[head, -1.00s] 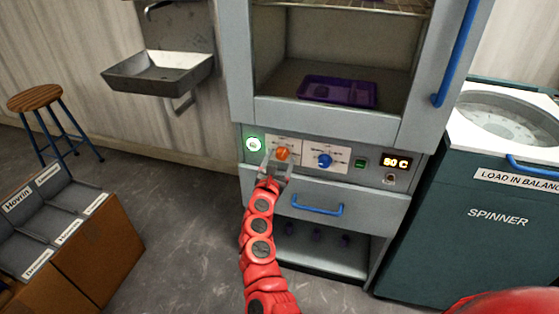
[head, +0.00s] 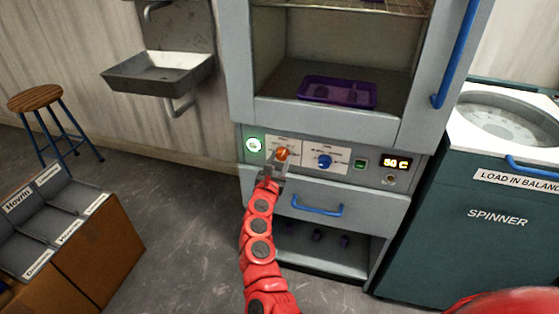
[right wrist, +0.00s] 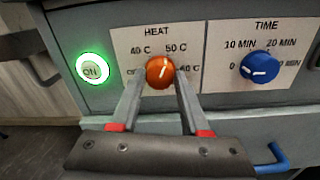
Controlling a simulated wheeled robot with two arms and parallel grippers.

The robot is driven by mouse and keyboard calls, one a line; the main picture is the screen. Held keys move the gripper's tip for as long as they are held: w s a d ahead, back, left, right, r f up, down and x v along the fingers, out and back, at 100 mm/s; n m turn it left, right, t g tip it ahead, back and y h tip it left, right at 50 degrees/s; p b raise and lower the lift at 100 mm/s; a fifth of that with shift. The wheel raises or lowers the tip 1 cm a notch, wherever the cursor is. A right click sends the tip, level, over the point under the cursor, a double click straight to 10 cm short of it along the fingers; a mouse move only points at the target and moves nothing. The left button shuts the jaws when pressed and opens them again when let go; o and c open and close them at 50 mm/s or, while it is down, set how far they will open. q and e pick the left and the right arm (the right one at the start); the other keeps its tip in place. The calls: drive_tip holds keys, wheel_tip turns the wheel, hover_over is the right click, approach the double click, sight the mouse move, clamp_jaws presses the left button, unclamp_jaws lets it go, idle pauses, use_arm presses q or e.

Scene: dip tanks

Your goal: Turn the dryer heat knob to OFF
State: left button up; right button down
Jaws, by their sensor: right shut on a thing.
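The orange heat knob (head: 282,154) is on the dryer's control panel (head: 340,160). In the right wrist view the knob (right wrist: 160,71) has a white mark pointing up and slightly right, toward the 50 C label (right wrist: 176,48). The 40 C label is upper left, 60 C is at right, and the label at lower left is partly hidden by a finger. My right gripper (head: 278,160) is shut on the knob; its two fingers (right wrist: 160,78) flank it left and right. My left gripper is not in view.
The blue time knob (head: 324,161) is just right of the heat knob. A lit green ON button (head: 254,144) is at left. A temperature display (head: 396,162) is at right. A blue drawer handle (head: 317,206) is below. The spinner (head: 500,218) stands at right.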

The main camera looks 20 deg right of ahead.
drive_tip(key=n+p, duration=0.2)
drive_tip(key=n, duration=0.3)
drive_tip(key=shift+r+n, duration=0.15)
drive_tip(key=shift+n, duration=0.25)
drive_tip(key=n+p, duration=0.4)
drive_tip(key=n, duration=0.1)
drive_tip(key=shift+a, duration=0.1)
drive_tip(key=n+p, duration=0.4)
drive_tip(key=n, duration=0.2)
drive_tip(key=shift+w+g, duration=0.15)
drive_tip(key=shift+g, duration=0.15)
drive_tip(key=n+p, duration=0.2)
drive_tip(key=n, duration=0.2)
drive_tip(key=shift+a, duration=0.1)
drive_tip(key=shift+f+n+p, duration=0.25)
drive_tip(key=shift+n+p, duration=0.25)
drive_tip(key=shift+n, duration=0.3)
drive_tip(key=shift+c, duration=1.9)
unclamp_jaws()
